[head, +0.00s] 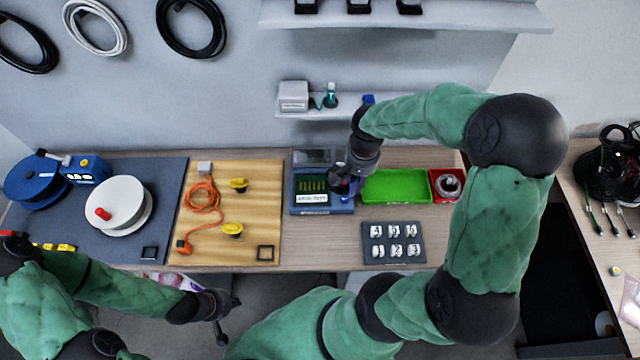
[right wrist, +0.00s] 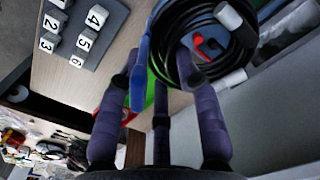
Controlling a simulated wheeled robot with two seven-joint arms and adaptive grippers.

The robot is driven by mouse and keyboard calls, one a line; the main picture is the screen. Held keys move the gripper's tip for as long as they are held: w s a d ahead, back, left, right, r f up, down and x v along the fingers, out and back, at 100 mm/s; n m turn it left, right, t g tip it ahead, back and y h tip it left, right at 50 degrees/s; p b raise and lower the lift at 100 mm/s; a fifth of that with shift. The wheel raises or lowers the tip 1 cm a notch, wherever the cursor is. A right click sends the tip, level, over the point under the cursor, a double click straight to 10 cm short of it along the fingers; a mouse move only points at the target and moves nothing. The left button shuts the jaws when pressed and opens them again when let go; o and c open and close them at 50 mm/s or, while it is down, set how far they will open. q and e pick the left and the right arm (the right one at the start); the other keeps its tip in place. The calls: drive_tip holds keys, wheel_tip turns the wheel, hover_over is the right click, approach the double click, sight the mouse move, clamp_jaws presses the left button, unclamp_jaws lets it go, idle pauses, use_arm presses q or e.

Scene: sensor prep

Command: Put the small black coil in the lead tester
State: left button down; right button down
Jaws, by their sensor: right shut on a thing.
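The lead tester (head: 322,208) is a blue-grey box with a dark slotted panel and a white label, at the middle of the bench. My right gripper (head: 345,184) reaches down over its right side. In the right wrist view, the gripper (right wrist: 165,75) is shut on the small black coil (right wrist: 222,70), which has pale wraps and red and blue lead ends. Whether the coil touches the tester cannot be told; the gripper hides much of it in the head view. My left gripper (head: 230,318) is empty and its fingers look apart, in front of the bench at lower left.
A green tray (head: 395,187) and a red tray (head: 435,174) holding a coil lie right of the tester. A dark numbered block holder (head: 394,258) is in front. A wooden board (head: 260,205) with an orange cord lies left. A small shelf (head: 290,103) hangs behind.

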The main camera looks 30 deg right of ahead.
drive_tip(key=w+a+f, duration=0.1)
drive_tip(key=w+f, duration=0.1)
drive_tip(key=w+a+f, duration=0.2)
drive_tip(key=w, duration=0.1)
drive_tip(key=w+a+f, duration=0.1)
drive_tip(key=w+f, duration=0.1)
drive_tip(key=f, duration=0.1)
drive_tip(key=shift+w+a+b, duration=0.25)
drive_tip(key=shift+a+b, duration=0.05)
drive_tip(key=shift+a, duration=0.05)
drive_tip(key=shift+w+a+f, duration=0.15)
drive_tip(key=shift+f, duration=0.15)
drive_tip(key=shift+w+f, duration=0.15)
drive_tip(key=shift+f, duration=1.55)
drive_tip(key=c, duration=0.9)
unclamp_jaws()
drive_tip(key=shift+f, duration=0.1)
drive_tip(key=shift+o, duration=0.2)
wheel_tip(320, 180, up, 12)
drive_tip(key=shift+r+p, duration=0.1)
drive_tip(key=shift+p, duration=0.25)
